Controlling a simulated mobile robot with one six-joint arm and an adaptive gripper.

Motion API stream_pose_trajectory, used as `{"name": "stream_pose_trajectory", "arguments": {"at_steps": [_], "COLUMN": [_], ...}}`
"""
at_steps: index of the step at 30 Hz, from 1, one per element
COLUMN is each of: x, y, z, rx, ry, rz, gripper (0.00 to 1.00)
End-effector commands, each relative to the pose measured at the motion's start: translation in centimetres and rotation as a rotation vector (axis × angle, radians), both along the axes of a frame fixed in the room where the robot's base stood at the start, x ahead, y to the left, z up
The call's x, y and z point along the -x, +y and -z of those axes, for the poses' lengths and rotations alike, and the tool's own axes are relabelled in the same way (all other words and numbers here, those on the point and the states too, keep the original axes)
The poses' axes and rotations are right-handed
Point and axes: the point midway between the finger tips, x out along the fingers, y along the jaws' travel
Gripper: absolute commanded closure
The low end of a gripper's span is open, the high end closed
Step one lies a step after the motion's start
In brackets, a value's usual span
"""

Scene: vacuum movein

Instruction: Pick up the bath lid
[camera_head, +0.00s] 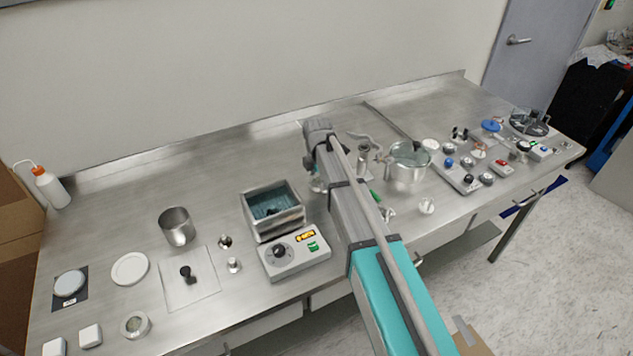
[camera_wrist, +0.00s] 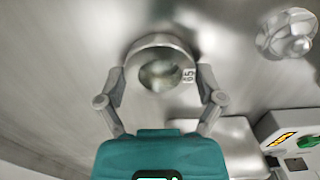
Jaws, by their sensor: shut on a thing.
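A square, pale sheet with a black knob, which looks like the bath lid (camera_head: 203,287), lies flat on the bench left of the open steel bath (camera_head: 249,213). My gripper (camera_wrist: 163,84) is shut on a round steel piece (camera_wrist: 162,43) with a dark centre and a small tag that seems to read 65. One finger is on each side of it. In the head view my gripper is mostly hidden by my arm, right of the bath and away from the lid. I cannot tell whether the held piece is clear of the bench.
The bath's control box (camera_head: 296,256) has a lit display. A steel beaker (camera_head: 177,228), a white dish (camera_head: 130,269) and small weights stand around the lid. A steel pot (camera_head: 407,168) and several knobs stand to the right.

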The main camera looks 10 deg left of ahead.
Motion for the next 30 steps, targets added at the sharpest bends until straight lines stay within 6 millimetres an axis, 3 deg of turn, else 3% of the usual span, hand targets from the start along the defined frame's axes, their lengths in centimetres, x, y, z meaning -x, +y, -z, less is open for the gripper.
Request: {"name": "stream_pose_trajectory", "arguments": {"at_steps": [9, 10, 12, 30], "x": [0.01, 0.01, 0.01, 0.02], "y": [0.03, 0.03, 0.04, 0.05], "z": [0.38, 0.31, 0.26, -0.23], "rx": [0.000, 0.000, 0.000, 0.000], "ry": [0.000, 0.000, 0.000, 0.000], "rz": [0.000, 0.000, 0.000, -0.001], "gripper": [0.73, 0.10, 0.00, 0.00]}}
